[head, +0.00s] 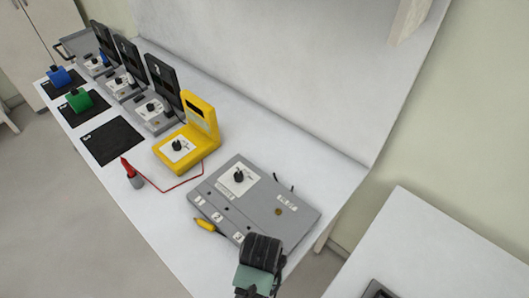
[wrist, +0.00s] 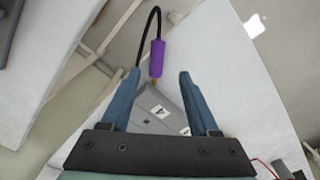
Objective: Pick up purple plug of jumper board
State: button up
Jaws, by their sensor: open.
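The purple plug (wrist: 157,58) shows in the wrist view with a brass tip and a black cable arching from its far end. It appears just beyond the gap between my fingertips; I cannot tell the exact depth. My gripper (wrist: 160,76) is open, with nothing between its fingers. In the head view my gripper (head: 262,245) is over the near right corner of the grey jumper board (head: 246,213) and hides the plug. The board also shows between my fingers in the wrist view (wrist: 152,103), with white number labels.
A yellow plug (head: 205,226) lies at the board's front left edge. A yellow meter (head: 178,150) and a red probe (head: 132,172) with a red lead stand to the left. Black mats and grey stations fill the far bench. A second white table (head: 430,240) is at right.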

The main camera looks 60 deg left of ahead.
jog(key=shift+w+d+f, duration=0.1)
jog(key=shift+w+f, duration=0.05)
jog(key=shift+f, duration=1)
jog(key=shift+w+f, duration=0.15)
jog(key=shift+f, duration=1)
grip_shut()
